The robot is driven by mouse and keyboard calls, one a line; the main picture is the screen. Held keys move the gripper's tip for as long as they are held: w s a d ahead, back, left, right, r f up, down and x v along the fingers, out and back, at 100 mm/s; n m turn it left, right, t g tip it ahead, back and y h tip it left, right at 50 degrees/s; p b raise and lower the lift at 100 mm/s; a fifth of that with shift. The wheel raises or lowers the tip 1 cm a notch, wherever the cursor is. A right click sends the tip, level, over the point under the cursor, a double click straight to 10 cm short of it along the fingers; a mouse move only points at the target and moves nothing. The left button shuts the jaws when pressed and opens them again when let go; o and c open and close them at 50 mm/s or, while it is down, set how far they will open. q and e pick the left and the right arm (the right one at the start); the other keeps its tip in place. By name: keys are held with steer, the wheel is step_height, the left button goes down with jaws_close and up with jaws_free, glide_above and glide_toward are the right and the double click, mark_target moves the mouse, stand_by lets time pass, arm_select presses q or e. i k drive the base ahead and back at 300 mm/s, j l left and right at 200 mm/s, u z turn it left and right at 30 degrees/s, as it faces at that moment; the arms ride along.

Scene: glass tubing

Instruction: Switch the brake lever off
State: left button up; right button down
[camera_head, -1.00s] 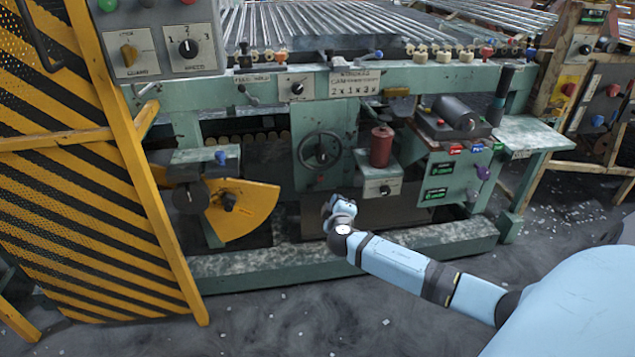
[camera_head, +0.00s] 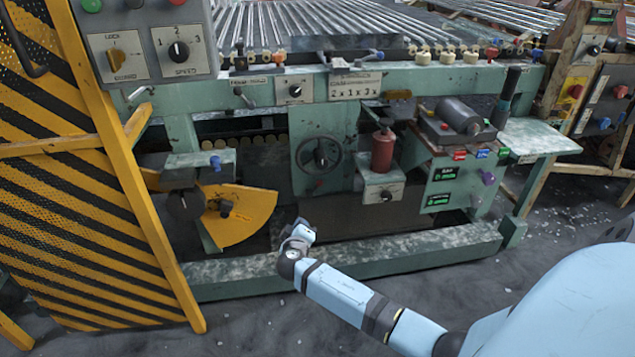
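A black-gripped lever (camera_head: 509,88) stands upright at the right end of the green machine, beside a dark motor box. No brake label can be read on it, so I cannot be sure that it is the brake lever. My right gripper (camera_head: 300,232) is in front of the machine's lower part, well left of and below that lever, and touches no control that I can see. Its fingers are too small to tell whether they are open or shut. My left gripper is not in view.
A yellow striped guard (camera_head: 75,190) stands at left, beside a grey control box (camera_head: 150,45). A yellow quadrant plate (camera_head: 240,212), a handwheel (camera_head: 319,153) and a red cylinder (camera_head: 382,152) are on the machine's front. A green base beam (camera_head: 400,248) runs along the floor.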

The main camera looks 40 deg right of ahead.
mark_target(308, 192)
steer(key=i+l, duration=0.15)
steer(key=l, duration=0.15)
steer(key=i+l, duration=0.15)
steer(key=l, duration=0.2)
steer(key=i+l, duration=0.35)
steer(key=l, duration=0.25)
